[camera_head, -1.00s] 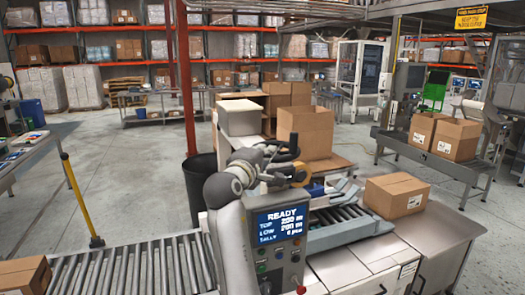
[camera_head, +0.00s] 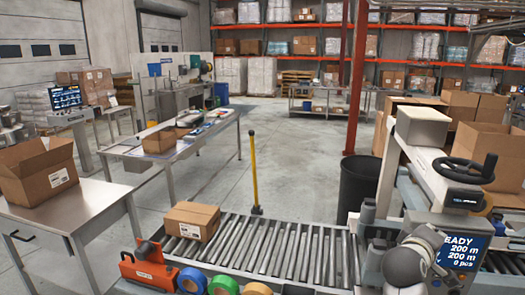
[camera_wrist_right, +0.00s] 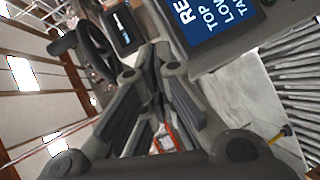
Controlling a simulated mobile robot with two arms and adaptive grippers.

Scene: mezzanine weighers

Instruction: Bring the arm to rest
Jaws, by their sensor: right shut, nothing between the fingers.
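My right gripper (camera_head: 370,222) is low at the right of the head view, beside the display panel (camera_head: 460,250) of the machine and over the right end of the roller conveyor. My grey right arm comes up from the bottom edge there. In the right wrist view the fingers of my right gripper (camera_wrist_right: 153,55) are together with nothing between them. The panel's display (camera_wrist_right: 215,20) and a dark handwheel (camera_wrist_right: 90,50) show beyond them. My left gripper is not in view.
The roller conveyor (camera_head: 290,250) carries a closed carton (camera_head: 192,222). An orange tool (camera_head: 150,270) and coloured tape rolls (camera_head: 225,284) lie at the front edge. A black bin (camera_head: 358,187) and yellow post (camera_head: 254,175) stand behind. A steel table (camera_head: 100,205) holds an open carton (camera_head: 38,170).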

